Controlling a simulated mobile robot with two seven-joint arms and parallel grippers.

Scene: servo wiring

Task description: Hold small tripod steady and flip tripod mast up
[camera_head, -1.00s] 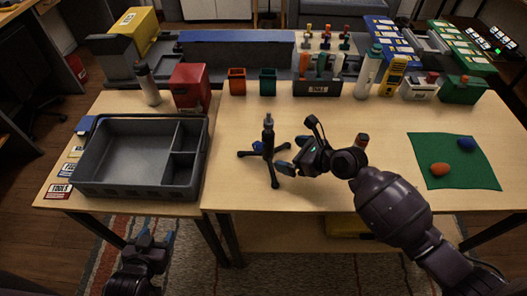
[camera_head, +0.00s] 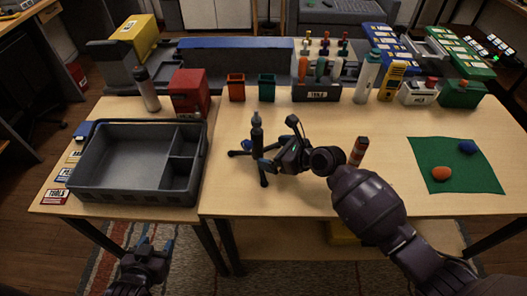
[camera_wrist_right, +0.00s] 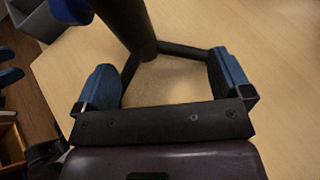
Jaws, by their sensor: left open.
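The small dark tripod (camera_head: 257,137) stands on the table right of the grey tray, its mast upright and its legs spread. My right gripper (camera_head: 266,163) is low beside the tripod on its right. In the right wrist view, my right gripper (camera_wrist_right: 165,80) has its blue fingers wide apart. The tripod mast (camera_wrist_right: 127,22) and two legs show just beyond the gap; I cannot tell whether a finger touches them. My left gripper (camera_head: 155,245) is open and empty, low in front of the table, away from the tripod.
The grey tray (camera_head: 137,192) takes up the left of the table. A green mat (camera_head: 458,183) with an orange and a blue ball lies at the right. Bins, bottles and tool racks line the back.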

